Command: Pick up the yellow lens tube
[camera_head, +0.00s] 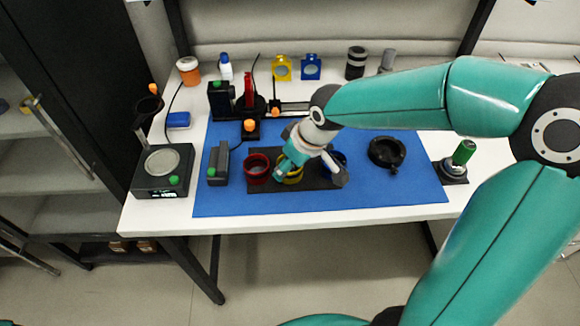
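The yellow lens tube (293,180) stands in a dark holder (312,184) on the blue mat, between a red ring-shaped tube (257,168) and a blue one (340,158). My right gripper (311,175) is over the holder, with its fingers spread apart. One finger overlaps the yellow tube in the picture, and the other is in front of the blue tube. The gripper hides part of both tubes. I cannot tell whether it touches the yellow one. My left gripper is not in view.
A black ring (386,152) lies right of the holder. A green-topped post (462,154) stands at the right, and a scale-like device (163,170) at the left. A rail with a red part (249,90) is behind. The blue mat's front strip (330,202) is clear.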

